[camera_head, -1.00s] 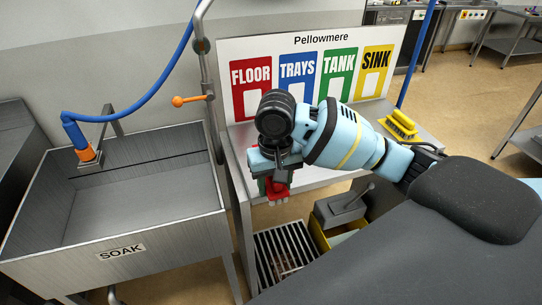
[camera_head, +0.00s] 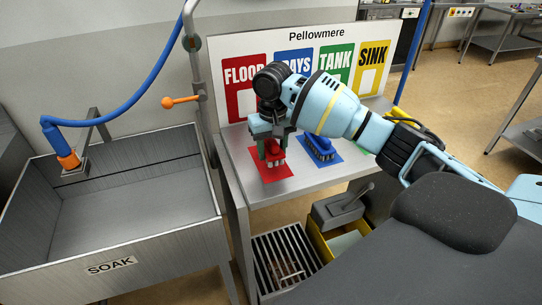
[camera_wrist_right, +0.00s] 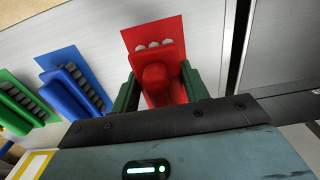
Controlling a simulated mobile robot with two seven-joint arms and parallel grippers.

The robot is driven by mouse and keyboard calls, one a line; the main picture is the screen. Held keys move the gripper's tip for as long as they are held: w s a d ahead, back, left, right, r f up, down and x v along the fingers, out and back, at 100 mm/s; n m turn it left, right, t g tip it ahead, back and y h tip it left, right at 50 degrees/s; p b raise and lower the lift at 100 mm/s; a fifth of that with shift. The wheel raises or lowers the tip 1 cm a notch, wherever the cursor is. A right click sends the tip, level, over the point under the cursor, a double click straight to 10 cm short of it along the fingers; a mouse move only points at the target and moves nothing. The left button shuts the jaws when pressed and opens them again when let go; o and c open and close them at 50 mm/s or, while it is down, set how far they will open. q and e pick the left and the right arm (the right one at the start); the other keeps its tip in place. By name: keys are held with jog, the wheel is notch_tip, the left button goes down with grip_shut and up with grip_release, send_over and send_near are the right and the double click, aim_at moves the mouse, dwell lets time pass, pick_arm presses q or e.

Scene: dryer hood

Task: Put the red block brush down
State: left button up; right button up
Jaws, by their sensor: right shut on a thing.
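The red block brush (camera_head: 273,157) is held bristles down in my right gripper (camera_head: 270,143), with a finger on each side. In the wrist view the red brush (camera_wrist_right: 156,84) lies between the two dark green fingers of the gripper (camera_wrist_right: 158,93). It is over the red mat (camera_head: 271,176), in front of the FLOOR panel (camera_head: 238,72). The red mat also shows in the wrist view (camera_wrist_right: 135,38). I cannot tell whether the bristles touch the mat. My left gripper is in neither view.
A blue brush (camera_head: 320,148) stands on a blue mat to the right on the steel table (camera_head: 232,150). The wrist view shows a green brush (camera_wrist_right: 18,106) beyond it. The SOAK sink (camera_head: 110,220) is left. A grated bin (camera_head: 285,255) is below.

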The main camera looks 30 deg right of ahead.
jog(key=shift+w+d, duration=0.15)
jog(key=shift+w, duration=0.1)
notch_tip(320, 180, down, 3)
jog(key=shift+f, duration=0.1)
jog(key=shift+w+f, duration=0.1)
jog(key=shift+f, duration=0.15)
jog(key=o, duration=1.3)
